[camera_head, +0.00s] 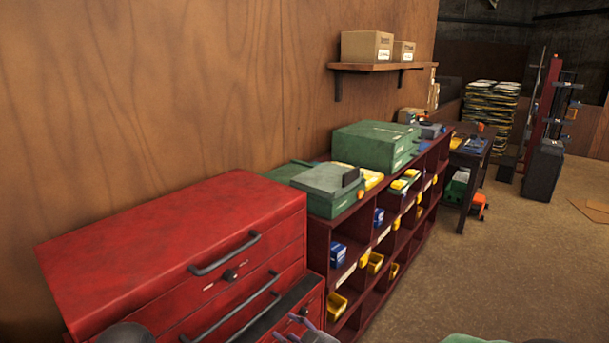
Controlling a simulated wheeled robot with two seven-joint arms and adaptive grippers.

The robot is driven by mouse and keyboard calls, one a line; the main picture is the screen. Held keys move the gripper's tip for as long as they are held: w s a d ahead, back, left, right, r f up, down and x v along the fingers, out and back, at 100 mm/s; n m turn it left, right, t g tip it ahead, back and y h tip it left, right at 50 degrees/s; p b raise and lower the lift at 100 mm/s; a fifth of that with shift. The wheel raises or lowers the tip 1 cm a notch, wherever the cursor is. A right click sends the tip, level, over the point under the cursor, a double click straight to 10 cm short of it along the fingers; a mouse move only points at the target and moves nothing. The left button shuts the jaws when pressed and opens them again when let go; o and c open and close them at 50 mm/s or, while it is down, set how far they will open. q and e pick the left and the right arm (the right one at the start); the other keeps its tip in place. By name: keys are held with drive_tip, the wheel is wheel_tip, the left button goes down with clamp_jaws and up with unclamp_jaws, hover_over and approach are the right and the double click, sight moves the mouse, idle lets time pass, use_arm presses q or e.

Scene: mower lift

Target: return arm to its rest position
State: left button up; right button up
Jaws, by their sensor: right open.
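My right gripper (303,331) shows at the bottom edge of the head view, in front of the lower drawers of a red tool chest (170,245). Only its finger ends show; they are apart, with nothing seen between them. The rest of the gripper and its arm are cut off by the frame. My left gripper is not in view.
The red chest with dark handles stands at the left. A dark red shelf unit (325,237) with yellow and blue bins runs beside it, bearing green cases (375,147). A wall shelf (382,67) holds boxes.

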drive_tip(key=s+d+f+m+g+h, duration=0.1)
drive_tip(key=s+d+f+m+h, duration=0.15)
drive_tip(key=f, duration=0.45)
drive_tip(key=s+d+f+m+g+h, duration=0.15)
drive_tip(key=d+f, duration=0.25)
drive_tip(key=f, duration=0.4)
drive_tip(key=s+d+f+m+g+h, duration=0.1)
drive_tip(key=s+d+f+g, duration=0.15)
drive_tip(key=f, duration=0.45)
drive_tip(key=s+d+f+m+g, duration=0.2)
drive_tip(key=s+f, duration=0.4)
drive_tip(key=s, duration=0.3)
drive_tip(key=s+d+f+m+g+h, duration=0.1)
drive_tip(key=s+d+f+m+g, duration=0.1)
drive_tip(key=s+f, duration=0.5)
drive_tip(key=s+g, duration=0.1)
drive_tip(key=s, duration=0.2)
drive_tip(key=shift+s+d+g+h, duration=0.2)
drive_tip(key=shift+d+g+h, duration=0.1)
drive_tip(key=shift+d, duration=0.05)
drive_tip(key=shift+f, duration=0.1)
